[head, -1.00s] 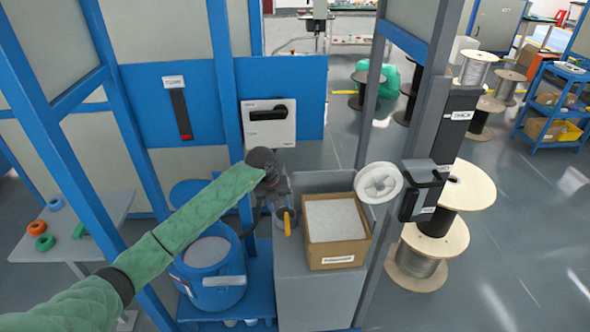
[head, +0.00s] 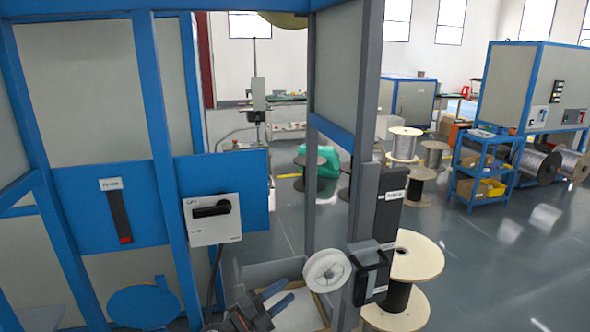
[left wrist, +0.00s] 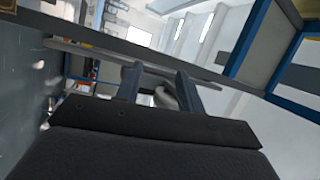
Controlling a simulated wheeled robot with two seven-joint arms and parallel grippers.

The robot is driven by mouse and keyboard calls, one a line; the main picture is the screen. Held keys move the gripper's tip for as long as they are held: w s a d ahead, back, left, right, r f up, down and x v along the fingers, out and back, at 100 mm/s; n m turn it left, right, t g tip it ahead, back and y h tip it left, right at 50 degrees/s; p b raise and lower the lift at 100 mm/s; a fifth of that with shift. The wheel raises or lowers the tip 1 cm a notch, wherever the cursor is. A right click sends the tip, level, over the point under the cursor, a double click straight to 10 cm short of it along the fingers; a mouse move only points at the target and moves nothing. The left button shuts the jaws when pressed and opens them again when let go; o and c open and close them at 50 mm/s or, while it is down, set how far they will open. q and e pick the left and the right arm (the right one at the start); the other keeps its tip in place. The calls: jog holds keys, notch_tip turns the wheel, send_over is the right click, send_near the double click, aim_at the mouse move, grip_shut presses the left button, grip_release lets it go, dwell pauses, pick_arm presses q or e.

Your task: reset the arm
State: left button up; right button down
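My left gripper (head: 287,291) is at the bottom of the head view, in front of the cardboard box, of which only a little shows. Its two dark fingers stand apart. In the left wrist view the fingers (left wrist: 158,72) are also apart, with nothing seen held. A pale rounded shape shows behind the gap and I cannot tell what it is. My left forearm is out of the head view. My right gripper is in neither view.
A white reel (head: 327,271) and a black bracket (head: 369,272) are by the grey post (head: 366,150), close right of my gripper. A switch box (head: 212,219) is on the blue panel. Wooden spools (head: 416,256) stand at right. Open floor lies beyond.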

pick_arm(q)
jog(key=s+a+n+t+y, duration=0.3)
jog(key=a+n+t+y, duration=0.6)
jog(key=n, duration=0.5)
jog(key=s+a+f+n+g+y, duration=0.5)
jog(key=s+a+f+n+y, duration=0.1)
jog(key=a+f+n+y, duration=0.3)
jog(key=s+f+g, duration=0.4)
jog(key=s, duration=0.5)
jog(key=s+f+n+g+h, duration=0.1)
jog(key=s+f+g, duration=0.35)
jog(key=s, duration=0.35)
jog(key=s+f+g, duration=0.4)
jog(key=s, duration=0.5)
jog(key=s+d+f+g, duration=0.1)
jog(key=d+f, duration=0.1)
jog(key=f, duration=1.3)
jog(key=s+d+f+g+h, duration=0.1)
jog(key=s+d+f, duration=0.1)
jog(key=f, duration=1.3)
jog(key=shift+d+f, duration=0.4)
